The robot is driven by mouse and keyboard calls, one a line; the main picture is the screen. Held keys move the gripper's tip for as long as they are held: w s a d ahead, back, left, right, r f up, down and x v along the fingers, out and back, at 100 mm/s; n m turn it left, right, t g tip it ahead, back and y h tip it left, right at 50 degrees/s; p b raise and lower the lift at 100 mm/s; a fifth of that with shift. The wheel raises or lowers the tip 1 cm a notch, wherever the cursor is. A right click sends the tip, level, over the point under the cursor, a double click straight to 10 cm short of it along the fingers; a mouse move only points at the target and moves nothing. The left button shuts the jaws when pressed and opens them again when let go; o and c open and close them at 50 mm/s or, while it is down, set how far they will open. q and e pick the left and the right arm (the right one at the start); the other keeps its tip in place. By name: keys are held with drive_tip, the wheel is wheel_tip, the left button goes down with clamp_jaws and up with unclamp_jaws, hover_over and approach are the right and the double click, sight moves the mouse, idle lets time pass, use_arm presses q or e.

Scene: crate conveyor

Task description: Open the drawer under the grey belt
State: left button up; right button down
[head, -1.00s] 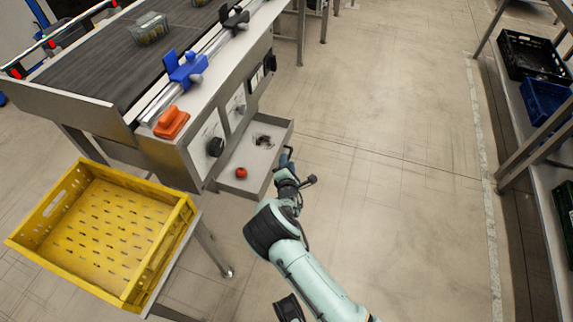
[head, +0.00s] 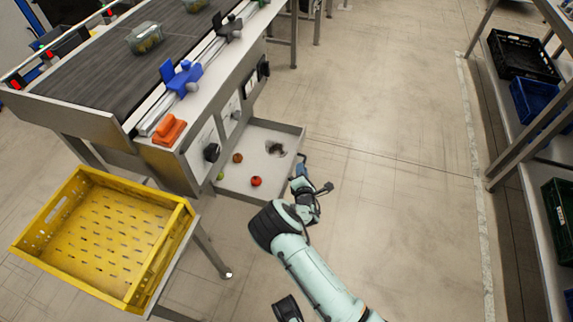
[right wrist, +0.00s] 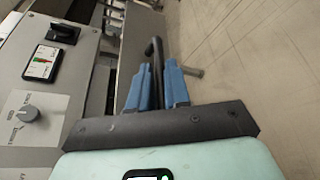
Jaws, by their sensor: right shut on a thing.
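The drawer (head: 240,187) under the grey belt (head: 105,75) stands pulled out from the steel front of the conveyor. A red ball (head: 256,181), a brownish ball (head: 237,158), a green one (head: 220,176) and a dark item (head: 275,148) lie inside it. My right gripper (head: 300,168) is at the drawer's outer front. In the right wrist view, its blue fingers (right wrist: 157,88) are shut on the dark drawer handle (right wrist: 154,48). The handle is mostly hidden by the gripper in the head view.
A yellow crate (head: 180,237) stands on a stand at the left, near the drawer's left side. An orange block (head: 169,130) and a blue clamp (head: 180,76) sit on the belt's edge. A rack with crates (head: 522,55) is at the right. The floor between is clear.

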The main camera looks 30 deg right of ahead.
use_arm(q)
drive_tip(key=shift+s+d+r+g+h+p, duration=0.2)
drive_tip(key=shift+s+d+r, duration=0.15)
drive_tip(key=shift+s, duration=0.25)
drive_tip(key=shift+s+d+r+g+h+p, duration=0.1)
drive_tip(key=shift+s+d+r+p, duration=0.1)
drive_tip(key=shift+s+r, duration=0.3)
use_arm(e)
drive_tip(key=s+d, duration=0.4)
drive_tip(key=shift+s, duration=0.4)
use_arm(q)
drive_tip(key=shift+f, duration=0.1)
use_arm(e)
drive_tip(key=c, duration=1.2)
unclamp_jaws()
drive_tip(key=shift+o, duration=0.2)
use_arm(q)
drive_tip(key=shift+g, duration=0.7)
drive_tip(key=s+r+p, duration=0.1)
drive_tip(key=s+d+r, duration=0.1)
drive_tip(key=s+r+p, duration=0.1)
drive_tip(key=s, duration=0.1)
drive_tip(key=shift+d+r+p, duration=0.1)
drive_tip(key=shift+d+p, duration=0.2)
drive_tip(key=shift+d, duration=0.1)
use_arm(e)
drive_tip(key=v, duration=1.3)
